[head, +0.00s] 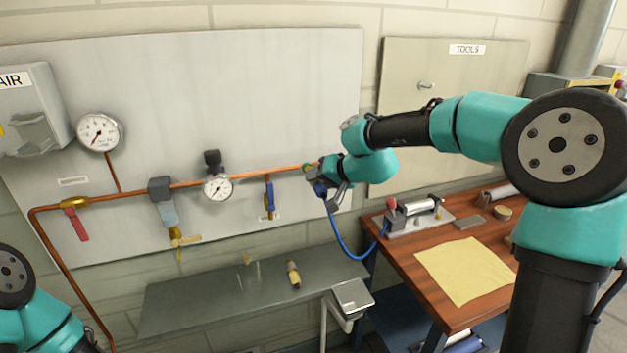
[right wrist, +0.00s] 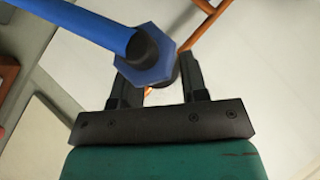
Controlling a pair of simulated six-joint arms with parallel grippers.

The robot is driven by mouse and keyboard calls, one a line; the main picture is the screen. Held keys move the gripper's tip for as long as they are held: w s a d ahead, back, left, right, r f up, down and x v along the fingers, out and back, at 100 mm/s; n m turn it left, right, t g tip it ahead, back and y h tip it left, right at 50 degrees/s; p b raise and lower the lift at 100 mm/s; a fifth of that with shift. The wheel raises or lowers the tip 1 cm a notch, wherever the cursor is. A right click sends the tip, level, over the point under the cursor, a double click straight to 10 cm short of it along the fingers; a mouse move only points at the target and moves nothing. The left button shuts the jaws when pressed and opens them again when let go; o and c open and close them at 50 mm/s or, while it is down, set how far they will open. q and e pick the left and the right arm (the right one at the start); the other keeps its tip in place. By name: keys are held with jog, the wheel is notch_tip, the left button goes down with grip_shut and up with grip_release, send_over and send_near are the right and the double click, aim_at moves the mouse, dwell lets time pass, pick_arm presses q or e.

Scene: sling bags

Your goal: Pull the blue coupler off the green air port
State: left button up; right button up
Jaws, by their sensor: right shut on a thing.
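The blue coupler (right wrist: 150,62) shows in the right wrist view between the two dark fingers, with a blue hose (right wrist: 88,22) running from its end. In the head view the coupler (head: 320,187) sits at the right end of the copper pipe, partly hidden by my right gripper (head: 331,190). The green air port (head: 308,168) is a small green spot at the pipe end, right beside the coupler. Whether the two still touch cannot be told. My right gripper is shut on the coupler; it also shows in the right wrist view (right wrist: 158,85). Of my left arm only links show at lower left.
The blue hose (head: 338,236) droops to a device on the wooden workbench (head: 400,262), where a yellow cloth (head: 464,270) lies. A gauge (head: 217,187) and valves line the pipe (head: 262,174). A grey shelf (head: 215,301) is below. The panel above the pipe is clear.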

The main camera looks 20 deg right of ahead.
aim_at(324, 193)
jog(key=shift+s, duration=1.45)
jog(key=shift+s, duration=0.2)
jog(key=shift+s, duration=1.85)
